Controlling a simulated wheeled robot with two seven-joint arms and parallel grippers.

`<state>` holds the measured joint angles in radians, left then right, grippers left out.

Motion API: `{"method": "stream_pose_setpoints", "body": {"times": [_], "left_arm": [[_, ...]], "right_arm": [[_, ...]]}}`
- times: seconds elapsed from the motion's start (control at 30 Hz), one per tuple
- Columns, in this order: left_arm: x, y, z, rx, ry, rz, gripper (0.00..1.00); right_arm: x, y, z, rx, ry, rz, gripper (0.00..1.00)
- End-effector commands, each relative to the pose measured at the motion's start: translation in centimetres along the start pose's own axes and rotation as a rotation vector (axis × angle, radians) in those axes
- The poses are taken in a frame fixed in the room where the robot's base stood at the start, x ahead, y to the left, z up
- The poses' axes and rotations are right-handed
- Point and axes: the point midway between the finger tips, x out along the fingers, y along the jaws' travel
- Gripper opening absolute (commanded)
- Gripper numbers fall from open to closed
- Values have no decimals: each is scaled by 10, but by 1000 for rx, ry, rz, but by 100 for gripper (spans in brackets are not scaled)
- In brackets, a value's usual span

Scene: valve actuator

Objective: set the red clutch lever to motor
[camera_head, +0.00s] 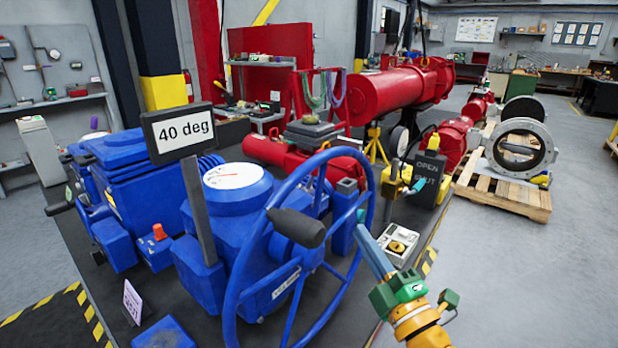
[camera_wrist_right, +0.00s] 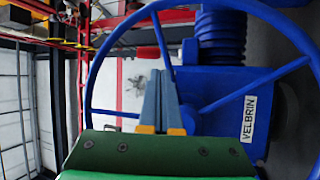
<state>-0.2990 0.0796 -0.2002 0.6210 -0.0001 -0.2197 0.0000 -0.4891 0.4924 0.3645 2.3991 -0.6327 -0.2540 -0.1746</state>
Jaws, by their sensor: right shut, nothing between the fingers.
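The blue valve actuator (camera_head: 215,215) stands on the dark bench, with a large blue handwheel (camera_head: 232,290) at its front. I cannot clearly make out the red clutch lever in the head view; the handwheel and housing cover part of the actuator. In the right wrist view a small red piece (camera_wrist_right: 148,52) shows behind the wheel rim, but I cannot tell whether it is the lever. My right gripper (camera_head: 362,230) is shut and empty, just right of the handwheel. In the wrist view its fingers (camera_wrist_right: 162,75) point toward the wheel opening.
The handwheel's black knob (camera_head: 296,228) sticks out toward me. An OPEN/SHUT box (camera_head: 428,175) and a small white tray (camera_head: 398,245) are at right. Open floor (camera_head: 520,270) lies beyond the bench edge.

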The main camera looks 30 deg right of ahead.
Motion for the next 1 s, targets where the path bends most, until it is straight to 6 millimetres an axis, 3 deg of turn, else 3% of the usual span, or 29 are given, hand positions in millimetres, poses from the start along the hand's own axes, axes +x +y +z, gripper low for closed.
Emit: {"method": "stream_pose_setpoints", "body": {"times": [0.13, 0.43, 0.8, 0.83, 1.0], "left_arm": [[1, 0, 0, 0, -1, 0, 0], [5, 0, 2, 0, -4, 0, 0], [80, 1, 9, 0, -4, 0, 0], [64, 1, 8, 0, -4, 0, 0], [43, 1, 6, 0, -3, 0, 0]], "right_arm": [[-1, 16, -10, -28, 30, 40, 0], [0, 14, -10, -26, 30, 41, 0], [21, 5, -11, -36, 36, 41, 0], [33, 17, -11, -27, 30, 41, 0], [71, 25, -12, -22, 24, 41, 0]]}}
